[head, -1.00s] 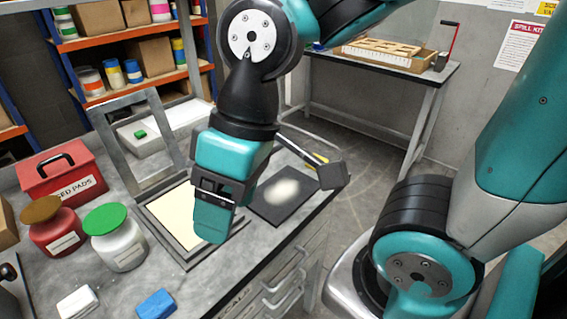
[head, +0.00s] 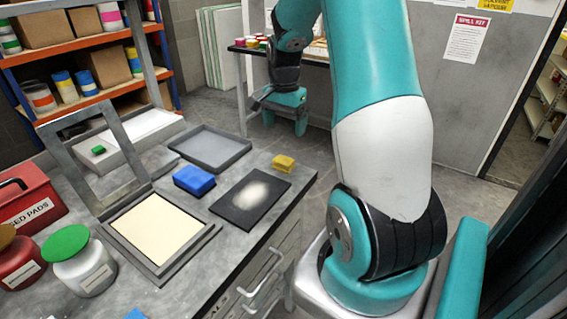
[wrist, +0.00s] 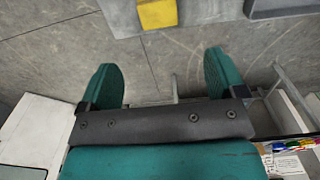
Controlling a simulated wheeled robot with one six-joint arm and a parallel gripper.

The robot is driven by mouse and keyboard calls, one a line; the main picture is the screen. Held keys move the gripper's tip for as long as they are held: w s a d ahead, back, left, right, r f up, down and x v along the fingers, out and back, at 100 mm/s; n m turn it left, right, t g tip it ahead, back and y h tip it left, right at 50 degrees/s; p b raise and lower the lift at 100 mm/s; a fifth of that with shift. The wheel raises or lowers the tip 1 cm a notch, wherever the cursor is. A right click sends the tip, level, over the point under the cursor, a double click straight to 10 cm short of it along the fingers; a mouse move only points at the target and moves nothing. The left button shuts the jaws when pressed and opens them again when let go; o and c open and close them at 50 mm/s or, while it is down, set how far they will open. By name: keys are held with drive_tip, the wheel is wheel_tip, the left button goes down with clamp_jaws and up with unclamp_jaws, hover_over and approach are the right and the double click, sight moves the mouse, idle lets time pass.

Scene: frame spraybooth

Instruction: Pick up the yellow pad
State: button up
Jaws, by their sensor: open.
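The yellow pad (head: 284,160) is a small block. It lies near the far right edge of the grey workbench (head: 228,240), just beyond a dark sheet with a pale powdery patch. It also shows at the top of the wrist view (wrist: 157,14), cut by the frame edge and ahead of my fingers. My gripper (head: 285,118) hangs past the bench's far edge, apart from the pad. In the wrist view my gripper (wrist: 162,65) is open, with only floor between its fingers.
On the bench are a blue block (head: 194,179), a grey tray (head: 210,148), the dark sheet (head: 251,200), a hinged frame with a cream panel (head: 158,228), green-lidded container (head: 82,262) and red box (head: 28,200). Another table (head: 245,50) stands behind my gripper.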

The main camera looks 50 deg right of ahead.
hover_over(283, 159)
drive_tip(key=f, duration=0.6)
drive_tip(key=shift+d+f, duration=0.15)
drive_tip(key=shift+d, duration=0.1)
drive_tip(key=f, duration=0.1)
drive_tip(key=f+p, duration=0.1)
drive_tip(key=f, duration=0.3)
drive_tip(key=shift+s+a+f, duration=0.1)
drive_tip(key=shift+a, duration=0.2)
drive_tip(key=shift+c, duration=0.2)
drive_tip(key=c, duration=1)
